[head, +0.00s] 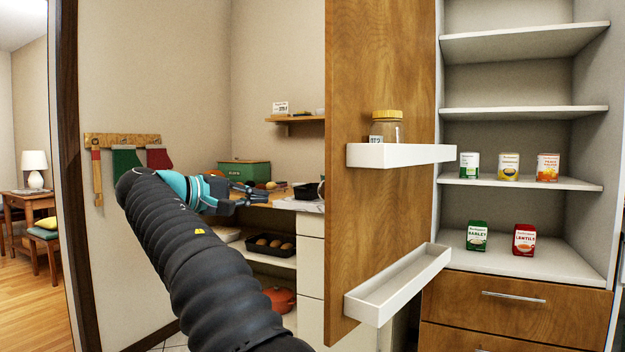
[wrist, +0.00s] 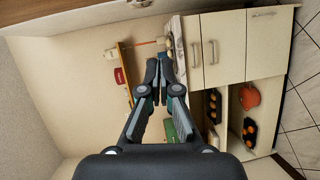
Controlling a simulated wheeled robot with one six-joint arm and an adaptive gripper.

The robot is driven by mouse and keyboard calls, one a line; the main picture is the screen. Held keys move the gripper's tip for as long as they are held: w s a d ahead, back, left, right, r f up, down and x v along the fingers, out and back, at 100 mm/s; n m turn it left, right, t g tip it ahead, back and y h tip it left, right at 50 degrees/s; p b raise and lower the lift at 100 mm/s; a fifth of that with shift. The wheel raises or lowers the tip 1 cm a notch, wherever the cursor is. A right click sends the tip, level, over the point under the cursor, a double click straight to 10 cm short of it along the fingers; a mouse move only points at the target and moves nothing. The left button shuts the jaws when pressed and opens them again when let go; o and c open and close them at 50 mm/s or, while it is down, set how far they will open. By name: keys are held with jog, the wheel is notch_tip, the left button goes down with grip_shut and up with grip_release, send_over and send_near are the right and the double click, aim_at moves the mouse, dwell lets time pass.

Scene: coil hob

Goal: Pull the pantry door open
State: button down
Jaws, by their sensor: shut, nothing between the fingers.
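The pantry door (head: 375,60) is a wooden panel standing open, its inner face towards me in the head view. It carries two white door shelves, an upper one (head: 400,155) and a lower one (head: 392,290). The pantry (head: 520,75) behind it shows open shelves. The door's outer face and any handle on it are hidden. My gripper (head: 266,197) is left of the door's free edge, apart from it in the picture, shut and empty. In the wrist view my gripper (wrist: 161,68) has its fingers together, with no door clearly between them.
A jar (head: 387,128) stands on the upper door shelf. Several cans and boxes (head: 524,240) stand on the pantry shelves above wooden drawers (head: 510,305). Behind my gripper is a counter with a green box (head: 244,174) and a black tray (head: 270,244) below. Floor shows at far left.

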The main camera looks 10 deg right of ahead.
jog(key=d+r+h+b, duration=0.2)
jog(key=d+r, duration=0.1)
jog(key=d, duration=0.9)
jog(key=shift+s+d+r+g, duration=0.15)
jog(key=shift+s+d+g, duration=0.1)
jog(key=shift+d+g, duration=0.1)
